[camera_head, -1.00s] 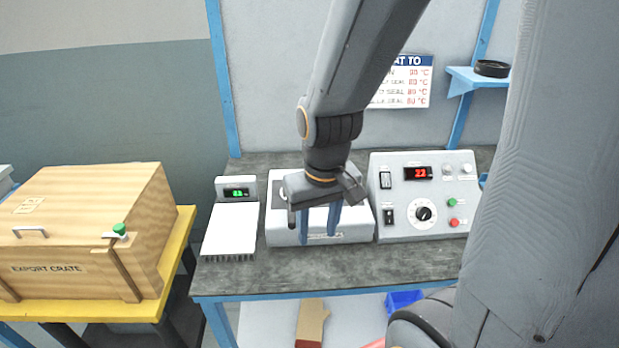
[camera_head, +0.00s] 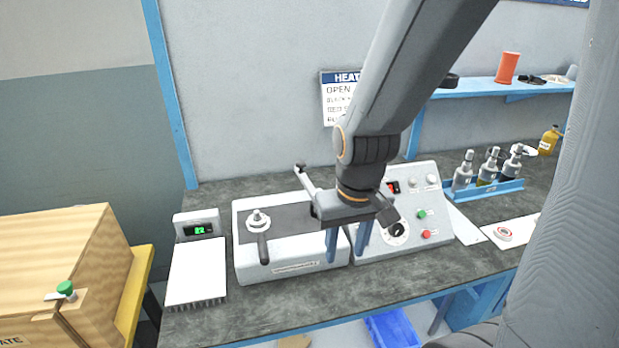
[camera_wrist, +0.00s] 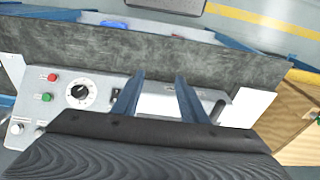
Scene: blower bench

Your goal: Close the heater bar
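The heater unit (camera_head: 292,270) is a white box with a dark top on the bench, left of the control box. A black-handled lever (camera_head: 262,240) stands at its left end. A light bar (camera_head: 309,183), probably the heater bar, slants up above the right part of the unit; my gripper hides its lower end. My gripper (camera_head: 348,244) points down with its two blue fingers apart and nothing seen between them. It is at the right end of the unit, beside the control box. In the wrist view my gripper (camera_wrist: 159,77) also shows spread fingers; contact with the bar cannot be told.
The control box (camera_head: 433,220) with dial and buttons stands right of the unit. A white finned block with a green display (camera_head: 197,270) is on the left. A bottle rack (camera_head: 484,190) stands farther right. A wooden crate (camera_head: 75,260) is at far left. The bench front is clear.

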